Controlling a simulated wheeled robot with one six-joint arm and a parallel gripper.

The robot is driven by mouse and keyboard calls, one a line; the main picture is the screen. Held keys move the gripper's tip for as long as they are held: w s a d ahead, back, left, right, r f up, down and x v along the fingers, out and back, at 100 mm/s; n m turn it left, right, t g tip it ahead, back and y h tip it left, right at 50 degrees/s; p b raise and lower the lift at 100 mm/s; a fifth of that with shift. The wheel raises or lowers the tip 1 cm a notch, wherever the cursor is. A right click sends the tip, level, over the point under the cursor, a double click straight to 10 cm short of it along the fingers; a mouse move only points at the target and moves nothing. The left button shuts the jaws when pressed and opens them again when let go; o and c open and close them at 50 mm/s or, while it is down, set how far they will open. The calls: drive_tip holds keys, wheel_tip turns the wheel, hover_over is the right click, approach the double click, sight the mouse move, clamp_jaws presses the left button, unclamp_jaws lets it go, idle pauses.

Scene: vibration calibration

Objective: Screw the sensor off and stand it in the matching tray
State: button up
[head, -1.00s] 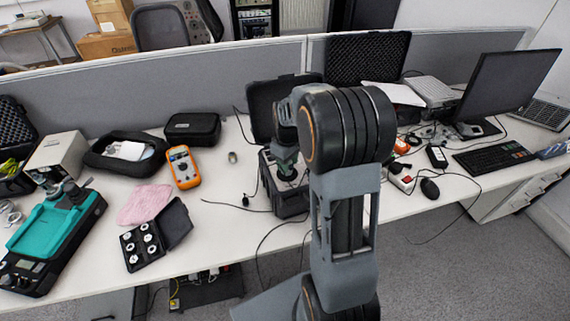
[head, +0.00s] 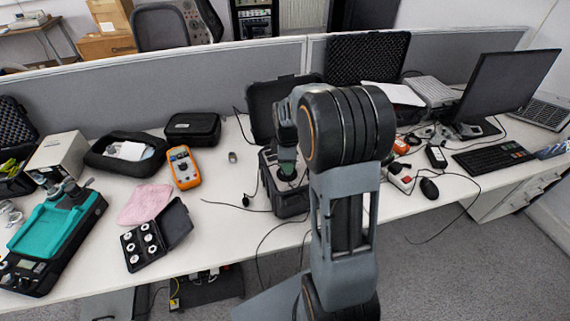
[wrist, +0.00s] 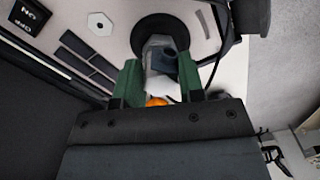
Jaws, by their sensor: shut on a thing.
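My gripper (head: 286,172) points down over the open black case (head: 291,204) in the middle of the bench. In the wrist view its green fingers (wrist: 160,76) are shut on a small grey piece, apparently the sensor (wrist: 160,50), above a black round disc (wrist: 166,24). I cannot tell whether its thread is still engaged. An orange spot shows between the fingers near the palm. A small open black tray (head: 133,262) with several white round pieces in it lies on the left of the bench. I cannot tell whether it is the matching tray.
A teal-topped device (head: 52,228) stands at far left, beside a pink cloth (head: 143,203). An orange multimeter (head: 183,167) and a small metal cylinder (head: 233,157) lie behind. Thin black cables cross the bench near the case.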

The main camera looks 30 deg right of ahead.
idle(0.3)
drive_tip(key=n, duration=0.3)
drive_tip(key=shift+n, duration=0.4)
drive_tip(key=shift+f, duration=0.1)
drive_tip(key=shift+n, duration=0.3)
drive_tip(key=n, duration=0.3)
drive_tip(key=shift+n, duration=0.4)
drive_tip(key=shift+n, duration=2)
drive_tip(key=shift+f, duration=0.1)
